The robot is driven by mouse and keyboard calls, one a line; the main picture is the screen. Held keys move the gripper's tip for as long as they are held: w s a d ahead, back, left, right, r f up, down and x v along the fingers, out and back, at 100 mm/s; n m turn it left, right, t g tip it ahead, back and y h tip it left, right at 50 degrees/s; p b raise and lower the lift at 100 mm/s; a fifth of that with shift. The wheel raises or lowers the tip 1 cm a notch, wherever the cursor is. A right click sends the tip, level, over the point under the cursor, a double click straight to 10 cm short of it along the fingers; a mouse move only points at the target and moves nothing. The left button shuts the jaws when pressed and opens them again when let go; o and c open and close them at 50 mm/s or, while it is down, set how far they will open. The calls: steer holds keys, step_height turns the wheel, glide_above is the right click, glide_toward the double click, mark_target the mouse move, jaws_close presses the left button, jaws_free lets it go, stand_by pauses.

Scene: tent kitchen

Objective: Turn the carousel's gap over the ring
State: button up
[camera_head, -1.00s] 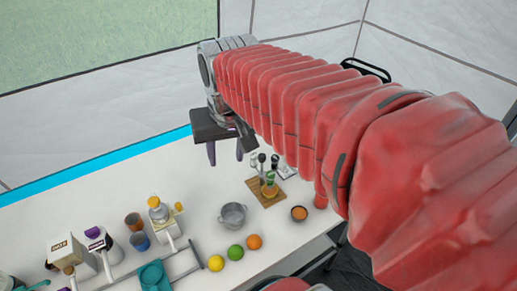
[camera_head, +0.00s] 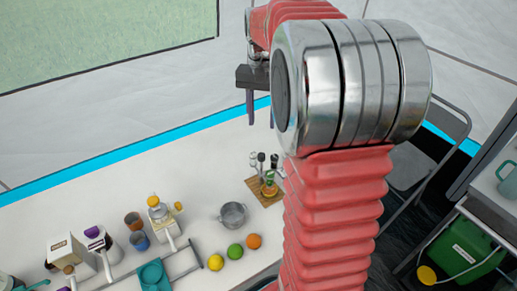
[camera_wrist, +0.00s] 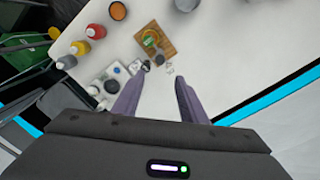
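I cannot clearly make out the carousel or its gap, nor the ring. A wooden board (camera_head: 263,200) lies on the white table, with a green and yellow item (camera_head: 269,190) on it. Several small dark-topped items (camera_head: 262,158) stand at its far edge. The board also shows in the wrist view (camera_wrist: 172,47), beyond my fingertips. A white tray-like holder (camera_wrist: 110,80) with small items is left of my fingers there. My gripper (camera_wrist: 158,88) is open and empty, with its two purple fingers apart. In the head view my gripper (camera_head: 261,112) hangs above the table's far side, fingers downward.
A grey pot (camera_head: 232,215) and fruit, including a lime (camera_head: 235,252), are left of my arm. A chair (camera_head: 420,155) and green container (camera_head: 462,250) are at right.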

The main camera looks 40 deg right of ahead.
mark_target(262, 154)
stand_by(0.3)
step_height(262, 154, down, 14)
steer(key=shift+r, duration=0.1)
stand_by(0.7)
steer(key=shift+c, duration=0.6)
jaws_close()
